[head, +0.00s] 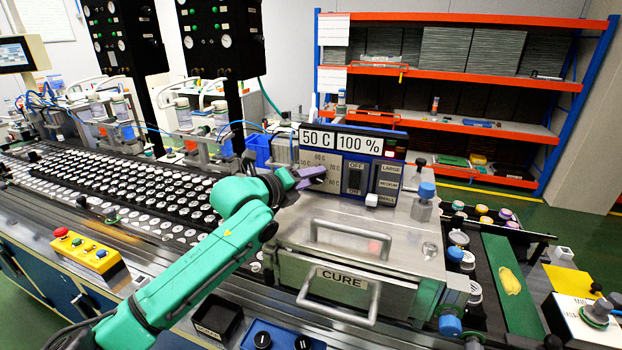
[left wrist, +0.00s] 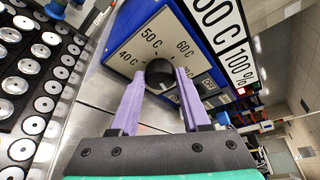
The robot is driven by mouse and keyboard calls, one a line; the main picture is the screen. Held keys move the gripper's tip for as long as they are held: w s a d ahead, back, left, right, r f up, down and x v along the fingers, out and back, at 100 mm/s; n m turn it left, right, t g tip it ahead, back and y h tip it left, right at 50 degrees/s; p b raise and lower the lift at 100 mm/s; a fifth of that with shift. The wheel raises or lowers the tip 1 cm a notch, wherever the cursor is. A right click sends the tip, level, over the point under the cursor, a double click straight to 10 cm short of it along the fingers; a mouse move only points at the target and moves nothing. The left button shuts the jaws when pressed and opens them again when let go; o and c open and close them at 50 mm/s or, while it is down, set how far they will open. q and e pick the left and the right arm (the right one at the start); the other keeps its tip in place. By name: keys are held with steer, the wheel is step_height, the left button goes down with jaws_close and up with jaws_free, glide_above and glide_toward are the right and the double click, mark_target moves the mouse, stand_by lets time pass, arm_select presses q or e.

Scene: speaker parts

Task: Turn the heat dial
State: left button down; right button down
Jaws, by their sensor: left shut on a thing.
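The heat dial (left wrist: 160,72) is a round black knob on a grey panel marked 40 C, 50 C, 60 C and more. My left gripper (left wrist: 159,80) has its two purple fingers on either side of the knob and is shut on it. In the head view my left gripper (head: 314,174) reaches the left part of the control panel, and its fingers hide the dial there. The display (head: 338,141) above reads 50 C and 100 %. My right gripper is in neither view.
The CURE oven (head: 352,235) with metal handles stands below the panel. OFF/ON and LARGE/MEDIUM/SMALL switches (head: 373,180) sit right of the dial. A conveyor of round parts (head: 120,192) runs at left. A blue-knobbed fitting (head: 425,200) stands at right.

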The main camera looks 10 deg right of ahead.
arm_select(q)
steer(key=shift+f+n+h+b, duration=0.3)
steer(key=shift+n+h+b, duration=0.2)
steer(key=shift+n+b, duration=0.55)
steer(key=shift+a+n+h+b, duration=0.1)
steer(key=shift+n+h+b, duration=0.35)
steer(key=shift+n, duration=0.2)
steer(key=shift+c, duration=1.9)
jaws_free()
steer(key=shift+r, duration=0.1)
